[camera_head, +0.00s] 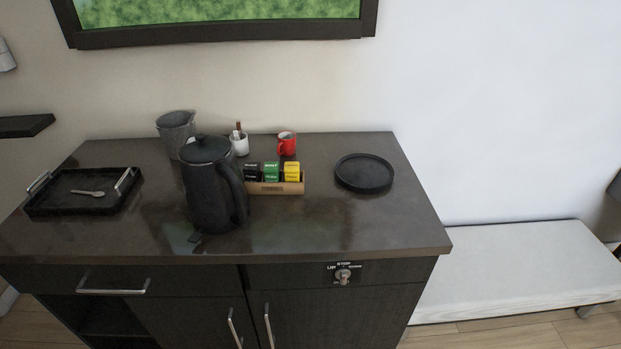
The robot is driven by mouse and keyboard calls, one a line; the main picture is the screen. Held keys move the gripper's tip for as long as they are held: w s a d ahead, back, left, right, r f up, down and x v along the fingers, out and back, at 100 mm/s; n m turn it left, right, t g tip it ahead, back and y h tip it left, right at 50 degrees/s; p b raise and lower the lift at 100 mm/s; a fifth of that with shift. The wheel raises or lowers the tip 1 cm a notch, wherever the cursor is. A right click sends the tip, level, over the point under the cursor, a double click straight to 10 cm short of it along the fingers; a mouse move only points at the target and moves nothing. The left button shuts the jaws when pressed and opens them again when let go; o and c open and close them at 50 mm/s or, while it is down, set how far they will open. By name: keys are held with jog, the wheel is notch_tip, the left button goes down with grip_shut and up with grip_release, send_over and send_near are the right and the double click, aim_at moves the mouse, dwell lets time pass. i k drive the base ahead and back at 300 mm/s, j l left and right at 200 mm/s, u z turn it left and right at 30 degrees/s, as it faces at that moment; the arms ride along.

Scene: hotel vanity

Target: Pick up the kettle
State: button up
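A tall black kettle (206,186) stands upright on the dark countertop (320,220), left of the middle and near the front. Its lid is on, its handle (235,190) is on the right side, and its spout side faces left. My gripper is not in view, so its state is hidden.
Behind the kettle are a grey pitcher (175,128), a white cup (239,145) and a red mug (287,144). A box of tea packets (275,187) sits close to the handle. A black tray (65,207) is left, a round tray (364,174) right. The front right counter is clear.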

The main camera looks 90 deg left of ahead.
aim_at(219, 201)
jog(key=i+u, duration=0.2)
jog(key=u, duration=0.2)
jog(key=i+l+u, duration=0.15)
jog(key=u, duration=0.25)
jog(key=i+l+u, duration=0.15)
jog(key=u, duration=2.55)
